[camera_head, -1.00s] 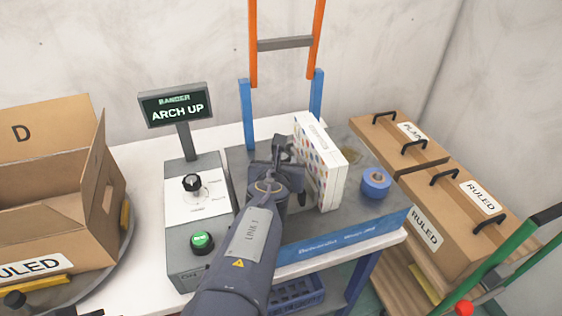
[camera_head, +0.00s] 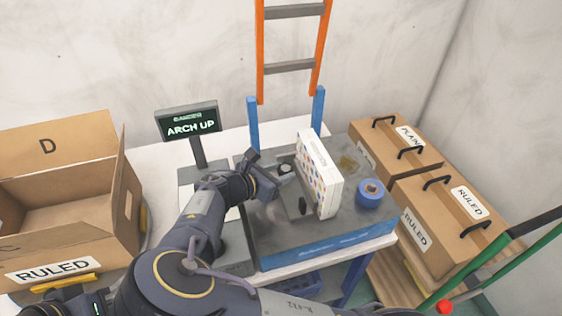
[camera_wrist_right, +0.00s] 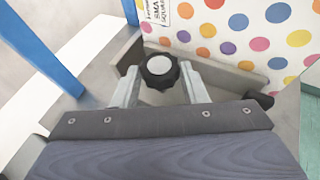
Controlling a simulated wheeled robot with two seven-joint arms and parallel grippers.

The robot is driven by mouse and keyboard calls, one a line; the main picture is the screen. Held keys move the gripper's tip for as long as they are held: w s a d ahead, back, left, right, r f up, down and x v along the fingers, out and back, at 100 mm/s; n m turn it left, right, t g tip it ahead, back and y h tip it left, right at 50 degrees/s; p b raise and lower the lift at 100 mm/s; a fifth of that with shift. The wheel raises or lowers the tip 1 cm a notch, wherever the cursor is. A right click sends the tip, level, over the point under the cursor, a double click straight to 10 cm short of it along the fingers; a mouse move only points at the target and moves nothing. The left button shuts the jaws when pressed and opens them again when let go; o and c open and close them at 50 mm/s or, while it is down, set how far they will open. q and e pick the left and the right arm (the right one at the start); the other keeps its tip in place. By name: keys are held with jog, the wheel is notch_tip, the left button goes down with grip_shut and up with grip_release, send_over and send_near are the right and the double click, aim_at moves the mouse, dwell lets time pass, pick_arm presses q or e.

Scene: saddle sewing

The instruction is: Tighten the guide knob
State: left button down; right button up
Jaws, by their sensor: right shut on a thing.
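The guide knob (camera_wrist_right: 159,70), black and lobed with a pale round cap, sits between the two pale fingers of my right gripper (camera_wrist_right: 160,88) in the right wrist view. The fingers are shut on its sides. In the head view my right gripper (camera_head: 284,172) reaches in from the left, low over the grey banding machine (camera_head: 330,241), just left of the polka-dot box. The grey metal guide (camera_wrist_right: 225,77) runs beside the box face. My left gripper is not clearly seen.
The white polka-dot box (camera_head: 320,177) stands upright on the machine. Blue tape (camera_head: 370,193) lies to its right. The sign (camera_head: 189,121) reads "ARCH UP". An open carton (camera_head: 60,215) is at left; closed cartons (camera_head: 448,219) are at right. The orange ladder-like frame (camera_head: 260,60) rises behind.

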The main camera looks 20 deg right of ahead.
jog(key=shift+w+a+r+m+g+h+p, duration=0.15)
jog(key=shift+m+g+h+p, duration=0.1)
jog(key=shift+m+g+p, duration=0.25)
jog(key=shift+w+d+m+g+h+p, duration=0.1)
jog(key=shift+m+g+h+p, duration=0.15)
jog(key=shift+m+g, duration=0.3)
jog(key=m+g, duration=0.1)
jog(key=m+g+p, duration=0.1)
jog(key=g, duration=0.1)
jog(key=shift+w+a+m+h, duration=0.1)
jog(key=shift+w+m+h, duration=0.2)
jog(key=shift+m+h, duration=0.1)
jog(key=g, duration=0.1)
jog(key=m+g, duration=0.2)
jog(key=shift+w+f+p, duration=0.25)
jog(key=shift+p, duration=0.05)
pick_arm(q)
jog(key=shift+r, duration=1.95)
pick_arm(e)
jog(key=shift+w+m+g+y, duration=0.2)
jog(key=shift+m+g+y, duration=0.1)
jog(key=shift+m+g, duration=0.95)
jog(key=shift+g, duration=0.3)
jog(key=o, duration=0.7)
jog(key=shift+r, duration=0.1)
